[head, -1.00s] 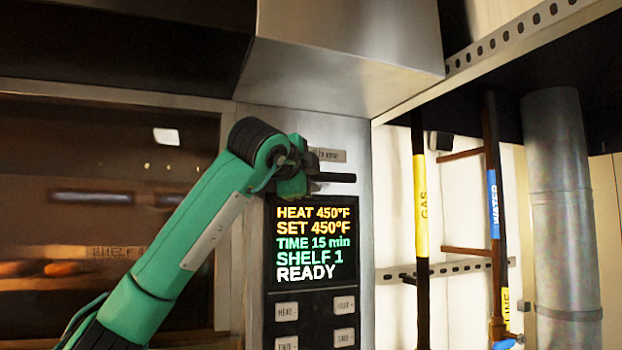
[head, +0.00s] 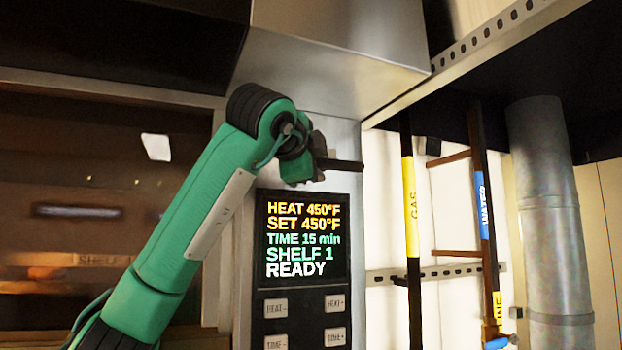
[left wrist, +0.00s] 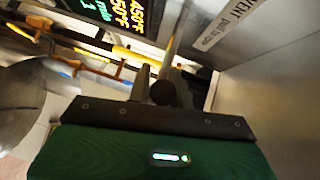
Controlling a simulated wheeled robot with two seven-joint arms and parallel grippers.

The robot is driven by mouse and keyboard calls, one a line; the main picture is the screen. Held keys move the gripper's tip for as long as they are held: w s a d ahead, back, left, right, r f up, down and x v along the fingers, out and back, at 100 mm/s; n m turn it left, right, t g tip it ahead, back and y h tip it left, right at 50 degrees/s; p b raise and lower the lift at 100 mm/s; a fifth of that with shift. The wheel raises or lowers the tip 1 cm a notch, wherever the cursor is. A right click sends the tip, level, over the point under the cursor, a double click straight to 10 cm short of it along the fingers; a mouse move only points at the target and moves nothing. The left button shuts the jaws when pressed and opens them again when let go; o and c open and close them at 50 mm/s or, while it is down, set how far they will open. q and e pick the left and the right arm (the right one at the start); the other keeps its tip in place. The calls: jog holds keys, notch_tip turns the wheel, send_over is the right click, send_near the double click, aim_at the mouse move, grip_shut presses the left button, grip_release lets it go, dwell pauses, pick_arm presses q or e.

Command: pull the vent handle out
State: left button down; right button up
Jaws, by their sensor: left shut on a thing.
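The vent handle (head: 346,165) is a dark bar that sticks out to the right of my left gripper (head: 320,164) in the head view, above the oven's display. My left gripper is shut on it. In the left wrist view the handle shows as a dark round end (left wrist: 163,93) between the fingers of my left gripper (left wrist: 162,85). A white vent label (left wrist: 222,27) is on the metal panel in that view. The handle's mount is hidden behind my gripper in the head view. My right gripper is in neither view.
The display (head: 302,240) reads READY, with buttons (head: 276,307) below. A steel hood (head: 335,70) overhangs close above my left gripper. To the right are a yellow-banded gas pipe (head: 411,205), a blue-banded water pipe (head: 482,205) and a grey duct (head: 548,200). A glass oven front (head: 70,210) is at the left.

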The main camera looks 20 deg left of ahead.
pick_arm(q)
jog(key=c, duration=1.3)
grip_release()
jog(key=shift+d+f, duration=0.2)
jog(key=shift+f, duration=0.05)
jog(key=shift+c, duration=0.2)
jog(key=shift+o, duration=0.2)
jog(key=shift+s+d+r, duration=0.15)
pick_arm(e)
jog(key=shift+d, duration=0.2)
pick_arm(q)
jog(key=shift+s, duration=0.3)
jog(key=s+r+b, duration=0.2)
jog(key=s+b, duration=0.3)
jog(key=s, duration=0.8)
jog(key=shift+d, duration=0.35)
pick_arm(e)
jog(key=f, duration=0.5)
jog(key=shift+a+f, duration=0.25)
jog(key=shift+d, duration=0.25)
pick_arm(q)
jog(key=shift+f, duration=0.15)
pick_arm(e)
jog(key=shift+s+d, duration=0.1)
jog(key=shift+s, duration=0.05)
